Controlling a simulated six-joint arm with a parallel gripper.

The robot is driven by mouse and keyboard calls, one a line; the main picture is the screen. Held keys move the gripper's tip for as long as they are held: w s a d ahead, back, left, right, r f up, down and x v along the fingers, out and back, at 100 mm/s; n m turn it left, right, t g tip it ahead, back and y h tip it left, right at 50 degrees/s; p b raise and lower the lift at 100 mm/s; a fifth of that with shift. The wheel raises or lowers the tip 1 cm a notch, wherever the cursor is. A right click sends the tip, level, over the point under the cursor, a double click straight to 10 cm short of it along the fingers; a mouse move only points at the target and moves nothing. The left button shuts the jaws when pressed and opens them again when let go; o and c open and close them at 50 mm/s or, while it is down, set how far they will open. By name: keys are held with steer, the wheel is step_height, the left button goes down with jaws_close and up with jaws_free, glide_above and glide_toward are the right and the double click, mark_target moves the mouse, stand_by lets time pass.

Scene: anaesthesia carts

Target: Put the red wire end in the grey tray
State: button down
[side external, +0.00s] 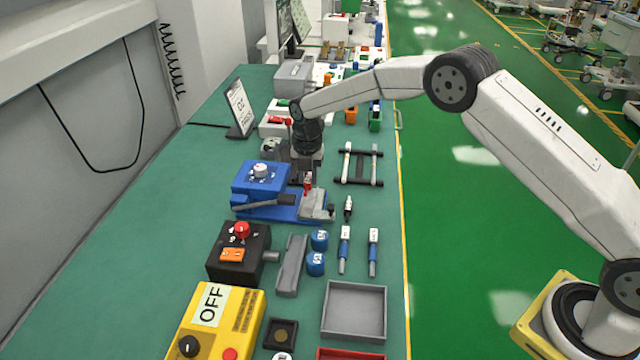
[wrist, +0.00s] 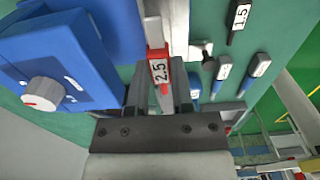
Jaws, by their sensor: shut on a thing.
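My gripper (side external: 305,172) points down over the blue machine (side external: 262,178) and is shut on a red wire end (side external: 307,184). In the wrist view, the red wire end (wrist: 157,58) sits between the fingertips (wrist: 153,88) and carries a white label reading 2.5. It is beside the blue body and above the machine's base; I cannot tell whether it touches the base. The grey tray (side external: 354,310) is square, shallow and empty, nearer the camera on the right side of the bench.
A black box with a red button (side external: 238,252) and a yellow OFF box (side external: 222,322) stand left. A frame (side external: 359,165) lies behind right.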

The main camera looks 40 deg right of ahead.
steer(key=shift+r, duration=0.3)
steer(key=shift+r, duration=0.55)
steer(key=r, duration=0.4)
steer(key=shift+s+a+r, duration=0.2)
steer(key=shift+r, duration=0.1)
steer(key=s+a, duration=0.6)
steer(key=s, duration=0.2)
glide_above(355, 312)
steer(key=shift+f, duration=2.6)
steer(key=shift+f, duration=2.25)
